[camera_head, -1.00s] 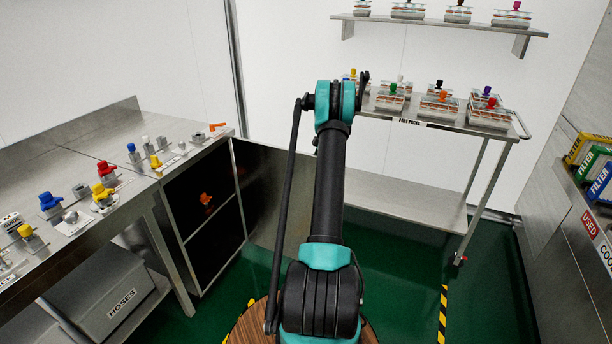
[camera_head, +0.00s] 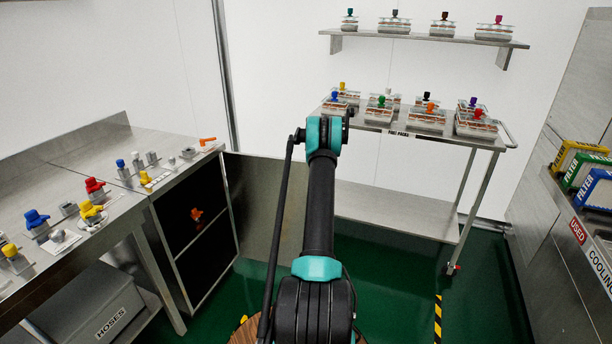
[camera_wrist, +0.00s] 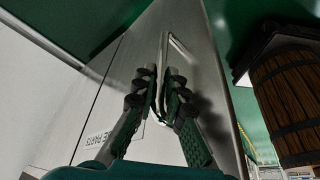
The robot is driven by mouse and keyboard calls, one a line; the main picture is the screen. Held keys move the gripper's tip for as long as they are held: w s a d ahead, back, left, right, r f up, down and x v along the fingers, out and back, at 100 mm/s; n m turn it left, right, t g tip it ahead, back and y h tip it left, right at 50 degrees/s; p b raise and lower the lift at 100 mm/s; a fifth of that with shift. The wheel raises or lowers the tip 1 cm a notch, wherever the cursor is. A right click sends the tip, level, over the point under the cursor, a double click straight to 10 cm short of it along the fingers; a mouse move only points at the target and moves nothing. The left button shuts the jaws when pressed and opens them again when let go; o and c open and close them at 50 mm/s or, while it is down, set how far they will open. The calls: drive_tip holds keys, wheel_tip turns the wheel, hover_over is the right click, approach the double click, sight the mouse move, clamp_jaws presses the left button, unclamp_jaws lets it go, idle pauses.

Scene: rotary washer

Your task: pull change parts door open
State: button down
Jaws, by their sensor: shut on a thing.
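The change parts door (camera_head: 258,205) is a grey metal panel on the cabinet at the left. It stands open, swung out to the right of the dark cabinet opening (camera_head: 190,240). In the wrist view the door (camera_wrist: 125,75) fills the middle, with a metal bar handle (camera_wrist: 179,45) and a white label (camera_wrist: 98,136) that reads upside down. My gripper (camera_wrist: 161,82) is shut on the handle, its two fingers on either side of the bar. In the head view my arm hides the gripper and the handle.
Inside the cabinet is an orange-topped part (camera_head: 196,214). A counter with colored valves (camera_head: 95,205) stands at the left. A steel cart (camera_head: 400,212) with several parts is behind my arm. Filter boxes (camera_head: 585,180) are at the right. Green floor is clear between cart and right counter.

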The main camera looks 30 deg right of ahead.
drive_tip(key=c, duration=1.6)
unclamp_jaws()
drive_tip(key=shift+w+a, duration=0.1)
drive_tip(key=shift+a, duration=0.15)
drive_tip(key=shift+o, duration=0.2)
drive_tip(key=shift+d, duration=0.1)
drive_tip(key=shift+d+r, duration=0.25)
drive_tip(key=shift+r, duration=0.2)
drive_tip(key=v, duration=1)
drive_tip(key=shift+r, duration=0.4)
drive_tip(key=shift+d, duration=0.15)
